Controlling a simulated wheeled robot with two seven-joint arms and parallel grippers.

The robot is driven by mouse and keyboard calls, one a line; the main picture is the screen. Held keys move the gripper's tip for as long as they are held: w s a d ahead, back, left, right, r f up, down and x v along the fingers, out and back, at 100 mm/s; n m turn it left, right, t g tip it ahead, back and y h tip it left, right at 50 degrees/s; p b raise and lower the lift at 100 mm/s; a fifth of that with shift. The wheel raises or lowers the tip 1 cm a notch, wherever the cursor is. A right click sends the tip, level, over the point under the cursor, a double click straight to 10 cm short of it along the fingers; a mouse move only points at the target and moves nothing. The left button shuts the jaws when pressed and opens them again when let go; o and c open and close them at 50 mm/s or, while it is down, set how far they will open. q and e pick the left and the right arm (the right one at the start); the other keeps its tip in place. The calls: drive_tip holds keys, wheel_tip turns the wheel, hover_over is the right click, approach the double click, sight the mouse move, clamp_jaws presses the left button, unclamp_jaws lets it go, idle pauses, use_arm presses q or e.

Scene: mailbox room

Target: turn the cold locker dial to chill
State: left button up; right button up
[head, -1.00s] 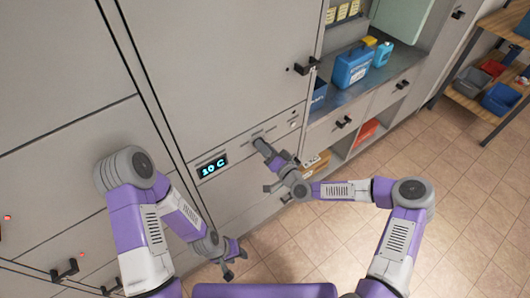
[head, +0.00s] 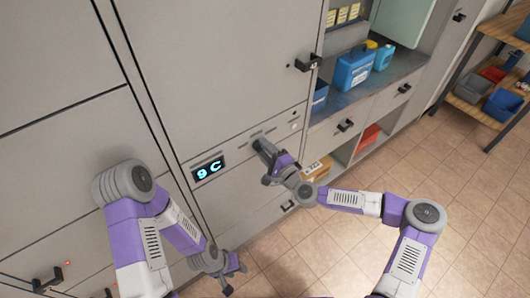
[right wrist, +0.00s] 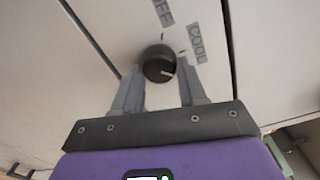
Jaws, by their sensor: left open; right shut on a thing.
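The cold locker dial (right wrist: 158,63) is a dark round knob on the pale locker front, with a white pointer mark towards the right in the right wrist view. Labels reading OFF (right wrist: 163,12), partly cut off, and COOL (right wrist: 197,43) are beside it. No chill label shows. My right gripper (head: 262,148) is at the locker panel, its fingers (right wrist: 160,75) on either side of the dial, shut on it. The locker display (head: 209,169) reads 9 C. My left gripper (head: 232,277) is open and empty, low in front of the locker.
A locker door handle (head: 308,63) sticks out above the panel. A wooden shelf rack (head: 480,110) with bins stands at far right. The tiled floor between is clear.

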drive_tip(key=shift+m+b, duration=0.3)
drive_tip(key=shift+m, duration=1.2)
drive_tip(key=o, duration=1)
drive_tip(key=shift+o, duration=0.2)
drive_tip(key=p+v, duration=0.1)
drive_tip(key=v, duration=0.6)
drive_tip(key=shift+s, duration=0.25)
drive_tip(key=shift+d, duration=0.15)
